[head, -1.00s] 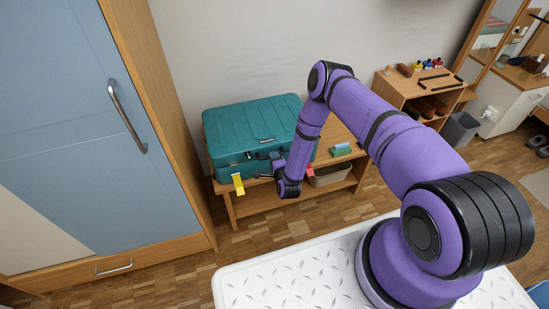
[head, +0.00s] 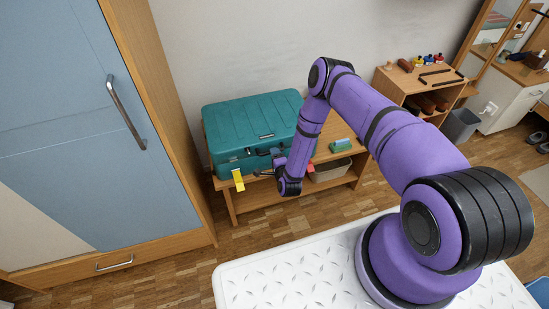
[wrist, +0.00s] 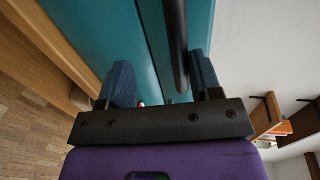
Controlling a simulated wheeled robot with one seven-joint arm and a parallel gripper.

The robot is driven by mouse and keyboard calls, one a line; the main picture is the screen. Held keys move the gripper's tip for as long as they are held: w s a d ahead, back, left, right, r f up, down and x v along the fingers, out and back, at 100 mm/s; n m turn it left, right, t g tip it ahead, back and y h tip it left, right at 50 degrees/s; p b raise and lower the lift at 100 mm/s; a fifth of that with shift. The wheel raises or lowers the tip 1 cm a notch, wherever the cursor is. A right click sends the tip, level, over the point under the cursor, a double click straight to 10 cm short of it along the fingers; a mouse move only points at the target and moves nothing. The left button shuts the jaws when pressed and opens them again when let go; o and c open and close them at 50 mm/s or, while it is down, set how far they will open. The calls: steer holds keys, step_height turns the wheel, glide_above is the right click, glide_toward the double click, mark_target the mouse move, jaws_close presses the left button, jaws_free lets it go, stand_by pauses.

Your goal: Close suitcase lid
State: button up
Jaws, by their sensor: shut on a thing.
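The teal suitcase (head: 255,120) stands on a low wooden bench (head: 300,180) against the wall. Its ribbed lid lies down flat over the body in the head view; I cannot tell whether a thin gap remains at the front. My gripper (head: 258,173) is at the suitcase's front, near the dark handle, partly hidden by my purple arm. In the wrist view, my gripper (wrist: 163,85) has its two blue fingers apart with the teal suitcase (wrist: 153,40) and a dark bar (wrist: 177,45) ahead between them. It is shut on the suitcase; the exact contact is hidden.
A tall blue-doored wardrobe (head: 75,120) stands close on the left. A green and blue item (head: 341,145) lies on the bench right of the suitcase. A basket (head: 330,170) sits below. A small shelf (head: 400,82) and grey bin (head: 462,125) are farther right.

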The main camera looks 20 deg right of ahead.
steer(key=v, duration=1)
steer(key=shift+s, duration=0.25)
steer(key=shift+w, duration=0.1)
